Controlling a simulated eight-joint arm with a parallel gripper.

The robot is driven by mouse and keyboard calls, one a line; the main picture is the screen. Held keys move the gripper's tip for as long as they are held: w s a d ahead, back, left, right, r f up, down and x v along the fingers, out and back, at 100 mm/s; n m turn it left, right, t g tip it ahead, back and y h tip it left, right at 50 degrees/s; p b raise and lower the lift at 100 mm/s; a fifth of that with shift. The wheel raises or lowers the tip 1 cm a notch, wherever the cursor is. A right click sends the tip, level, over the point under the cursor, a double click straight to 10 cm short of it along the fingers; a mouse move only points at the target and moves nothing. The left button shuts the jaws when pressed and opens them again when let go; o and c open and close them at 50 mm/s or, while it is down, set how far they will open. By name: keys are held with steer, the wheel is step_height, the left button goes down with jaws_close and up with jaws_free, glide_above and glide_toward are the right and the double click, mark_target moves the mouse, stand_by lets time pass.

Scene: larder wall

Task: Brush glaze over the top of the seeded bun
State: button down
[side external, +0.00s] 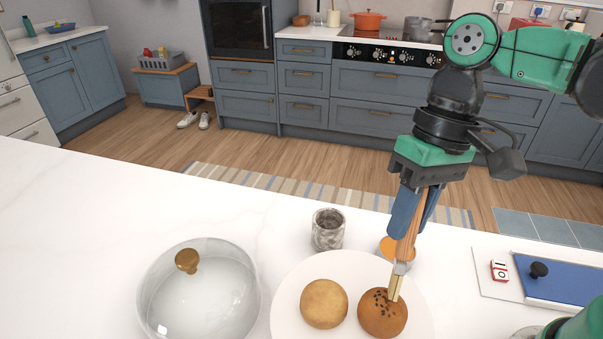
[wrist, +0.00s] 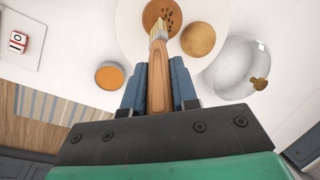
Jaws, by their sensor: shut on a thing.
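The seeded bun (side external: 383,318) sits at the right of a white plate (side external: 290,277), with dark seeds on its top. It also shows in the wrist view (wrist: 165,12). My gripper (side external: 408,222) is shut on the wooden handle of a brush (side external: 402,255), which points down. The bristles (wrist: 158,32) are at the bun's top and appear to touch it. A small bowl of orange glaze (side external: 393,249) stands behind the plate, partly hidden by the brush and gripper. It shows fully in the wrist view (wrist: 110,76).
A plain bun (side external: 323,303) lies left of the seeded one on the plate. A glass lid with a brass knob (side external: 187,261) is at the left. A grey stone cup (side external: 327,230) stands behind the plate. A blue board (side external: 566,278) and red-white timer (side external: 500,270) are at the right.

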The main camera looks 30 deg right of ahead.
steer(key=shift+s+a, duration=0.7)
steer(key=shift+s, duration=0.15)
steer(key=shift+w+a, duration=0.5)
steer(key=shift+a, duration=0.15)
stand_by(2.5)
steer(key=shift+r, duration=3)
steer(key=shift+r, duration=0.1)
